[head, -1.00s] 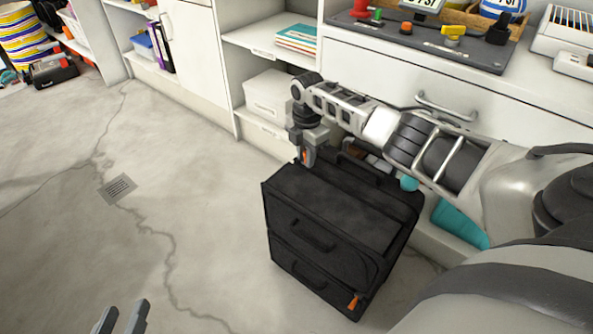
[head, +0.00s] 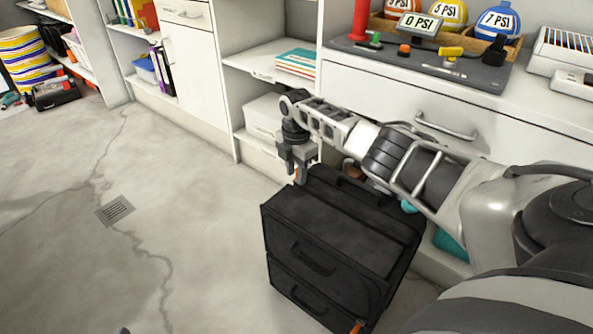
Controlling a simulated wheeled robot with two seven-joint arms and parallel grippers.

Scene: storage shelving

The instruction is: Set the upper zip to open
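A black fabric case (head: 335,225) stands on the floor in front of the cabinets, with dark handles on its front and top. An orange zip pull (head: 357,327) shows low at the front right corner, cut by the bottom edge. No upper zip pull can be made out now. My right gripper (head: 299,176) points down at the back left top edge of the case. Its fingers are small and dark, so neither their gap nor contact is clear. Only a grey tip of my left gripper (head: 122,331) shows at the bottom edge, left of the case.
White cabinets with a drawer handle (head: 446,126) stand close behind the case. An open shelf holds books (head: 296,63) and a white box (head: 265,116). A grey mat (head: 440,62) with gauges lies on the counter. The floor left of the case is clear, with a drain (head: 115,210).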

